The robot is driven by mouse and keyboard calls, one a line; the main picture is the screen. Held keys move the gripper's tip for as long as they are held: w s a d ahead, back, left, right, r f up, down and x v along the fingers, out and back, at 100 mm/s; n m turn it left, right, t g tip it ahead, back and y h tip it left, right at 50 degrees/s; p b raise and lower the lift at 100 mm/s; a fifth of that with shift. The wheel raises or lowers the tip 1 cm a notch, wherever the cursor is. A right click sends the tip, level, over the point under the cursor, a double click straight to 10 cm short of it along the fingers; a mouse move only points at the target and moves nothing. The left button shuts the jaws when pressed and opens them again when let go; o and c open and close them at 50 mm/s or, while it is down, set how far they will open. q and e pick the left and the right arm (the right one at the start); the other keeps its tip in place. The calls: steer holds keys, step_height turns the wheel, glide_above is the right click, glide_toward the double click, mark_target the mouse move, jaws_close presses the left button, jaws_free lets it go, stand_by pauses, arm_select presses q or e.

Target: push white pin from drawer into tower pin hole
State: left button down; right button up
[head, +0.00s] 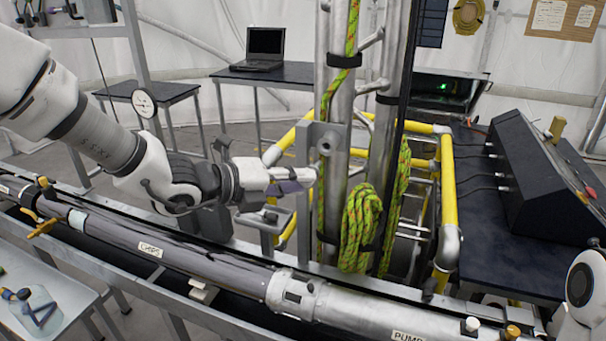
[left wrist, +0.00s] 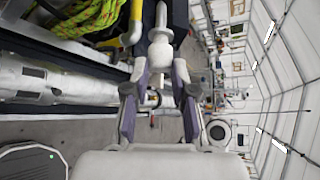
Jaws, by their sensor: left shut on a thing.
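My left gripper (head: 290,186) reaches in from the left, just left of the metal tower (head: 342,110). It is shut on the white pin, which shows best in the left wrist view (left wrist: 160,50) between the purple-padded fingers (left wrist: 160,80). The pin points away from the gripper, toward the tower. A grey bracket plate (head: 325,132) with a round dark opening sits on the tower, a little above and right of the fingertips. I cannot tell whether the pin touches the tower. My right gripper is out of view. No drawer can be made out.
Green rope (head: 360,228) hangs on the tower. Yellow rails (head: 447,190) stand behind it. A black console (head: 540,175) is at right, and a laptop table (head: 290,74) stands behind.

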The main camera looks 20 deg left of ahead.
arm_select(q)
steer(key=w, duration=0.1)
steer(key=w+p, duration=0.1)
steer(key=w, duration=0.3)
steer(key=shift+w+a+p, duration=0.25)
steer(key=shift+a+p, duration=0.05)
steer(key=shift+p, duration=0.1)
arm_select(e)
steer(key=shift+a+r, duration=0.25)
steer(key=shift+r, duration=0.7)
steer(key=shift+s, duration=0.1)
arm_select(q)
steer(key=shift+f+b, duration=0.1)
steer(key=shift+b, duration=0.25)
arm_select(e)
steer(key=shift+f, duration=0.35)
arm_select(q)
steer(key=shift+w+p, duration=1)
steer(key=shift+w, duration=1.55)
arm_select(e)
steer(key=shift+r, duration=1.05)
arm_select(q)
steer(key=c, duration=0.9)
jaws_free()
